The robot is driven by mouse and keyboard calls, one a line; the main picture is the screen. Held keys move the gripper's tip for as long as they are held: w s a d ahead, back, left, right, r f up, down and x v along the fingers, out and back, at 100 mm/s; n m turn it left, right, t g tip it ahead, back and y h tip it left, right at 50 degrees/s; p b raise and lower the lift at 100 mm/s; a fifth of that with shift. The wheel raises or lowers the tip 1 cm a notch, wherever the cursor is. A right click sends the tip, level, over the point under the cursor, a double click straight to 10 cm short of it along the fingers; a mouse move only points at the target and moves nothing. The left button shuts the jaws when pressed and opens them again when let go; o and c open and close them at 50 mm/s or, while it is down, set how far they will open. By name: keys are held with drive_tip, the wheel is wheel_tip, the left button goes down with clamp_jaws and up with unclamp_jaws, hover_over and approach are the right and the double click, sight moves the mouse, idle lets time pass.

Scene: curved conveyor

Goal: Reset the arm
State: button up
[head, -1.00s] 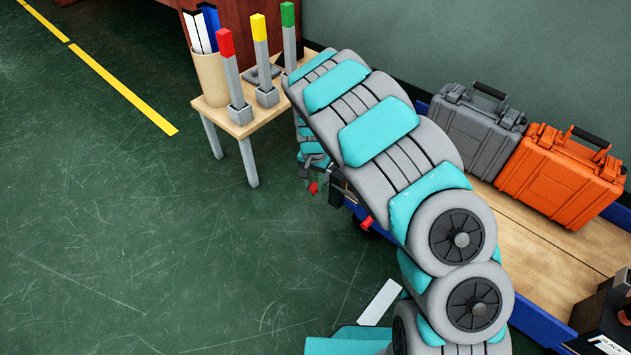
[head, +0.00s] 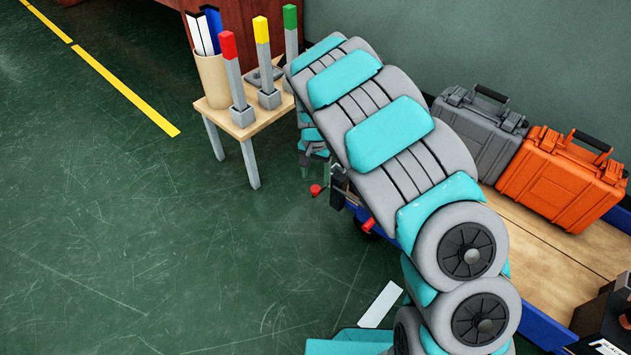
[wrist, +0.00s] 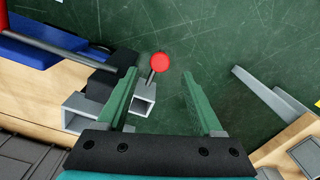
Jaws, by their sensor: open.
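My arm (head: 395,140), grey with teal pads, arches over the middle of the head view and hides most of my gripper there. In the wrist view my gripper (wrist: 158,85) is open, its two green fingers apart with nothing held. A red ball knob (wrist: 160,62) on a short rod above a grey square socket (wrist: 144,101) shows in the gap between the fingers. I cannot tell how far beyond the fingertips it is. In the head view a small red knob (head: 316,190) shows just below the arm's far end.
A small wooden table (head: 245,130) bears red, yellow and green-topped posts and a holder. A blue-edged wooden cart (head: 560,250) carries a grey case (head: 478,130) and an orange case (head: 562,178). A white strip (head: 381,305) lies on the floor. Green floor at left is open.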

wheel_tip(320, 180, up, 3)
drive_tip(key=shift+f, duration=0.1)
idle(0.4)
drive_tip(key=s+d+r+p, duration=0.2)
drive_tip(key=s+d+r, duration=0.45)
drive_tip(key=r, duration=0.25)
drive_tip(key=s+d+r+p, duration=0.1)
drive_tip(key=s+d+r, duration=0.5)
drive_tip(key=d+r, duration=0.25)
drive_tip(key=s+d+r+n+g+p, duration=0.1)
drive_tip(key=s+d+r+n, duration=0.1)
drive_tip(key=s, duration=1.1)
drive_tip(key=s+d+r+n+p, duration=0.2)
drive_tip(key=s+r, duration=0.3)
drive_tip(key=s, duration=0.8)
drive_tip(key=shift+s+r+g, duration=0.15)
drive_tip(key=shift+s+g, duration=0.15)
drive_tip(key=shift+g, duration=0.1)
